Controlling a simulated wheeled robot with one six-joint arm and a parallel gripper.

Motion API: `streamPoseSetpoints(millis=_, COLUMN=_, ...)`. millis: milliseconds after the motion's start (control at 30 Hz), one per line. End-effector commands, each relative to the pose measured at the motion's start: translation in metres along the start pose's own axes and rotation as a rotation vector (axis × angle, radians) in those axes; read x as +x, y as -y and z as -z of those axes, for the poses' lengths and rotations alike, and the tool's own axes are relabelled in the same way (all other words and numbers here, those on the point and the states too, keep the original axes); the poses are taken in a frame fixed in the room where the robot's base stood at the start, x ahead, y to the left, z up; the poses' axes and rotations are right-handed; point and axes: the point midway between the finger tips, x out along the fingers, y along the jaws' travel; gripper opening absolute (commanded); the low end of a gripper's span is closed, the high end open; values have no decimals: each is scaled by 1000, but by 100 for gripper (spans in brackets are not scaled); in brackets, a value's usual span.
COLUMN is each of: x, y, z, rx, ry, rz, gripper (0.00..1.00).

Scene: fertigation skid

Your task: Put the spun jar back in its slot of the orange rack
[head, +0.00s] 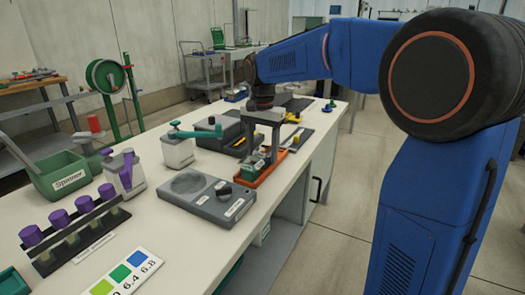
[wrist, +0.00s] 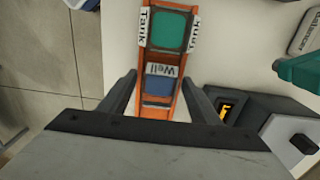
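The orange rack (head: 272,172) stands near the right edge of the bench. In the wrist view the rack (wrist: 181,68) runs up the picture, with labels "Tank", "Well" and a partly hidden one. A green-topped square jar (wrist: 170,31) sits in its upper part. A blue square top (wrist: 157,86) lies below the "Well" label. My gripper (wrist: 159,80) is over the rack, fingers apart on either side of the blue top, with gaps visible. In the head view my gripper (head: 262,145) points down at the rack. I cannot tell which jar is the spun one.
A green spinner box (head: 62,178) stands at the left. Purple-capped bottles (head: 59,218) stand in a black holder in front. A grey device with a round dish (head: 188,184) lies left of the rack. A teal-handled white unit (head: 178,152) and grey boxes stand behind.

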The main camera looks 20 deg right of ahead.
Motion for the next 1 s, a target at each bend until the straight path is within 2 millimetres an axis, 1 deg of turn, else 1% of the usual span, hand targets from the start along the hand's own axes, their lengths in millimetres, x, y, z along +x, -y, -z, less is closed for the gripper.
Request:
streamPoseSetpoints(millis=233, x=-1, y=0, z=0, rx=0, ry=0, rz=0, gripper=57)
streamPoseSetpoints(millis=367, x=-9, y=1, z=0, rx=0, ry=-2, rz=2, gripper=57)
streamPoseSetpoints(millis=467, x=-22, y=1, z=0, rx=0, ry=-2, rz=2, gripper=57)
streamPoseSetpoints(millis=800, x=-87, y=1, z=1, rx=0, ry=-2, rz=3, gripper=57)
streamPoseSetpoints(millis=900, x=-102, y=0, z=0, rx=0, ry=-2, rz=2, gripper=57)
streamPoseSetpoints(millis=1000, x=-113, y=0, z=0, rx=0, ry=-1, rz=1, gripper=57)
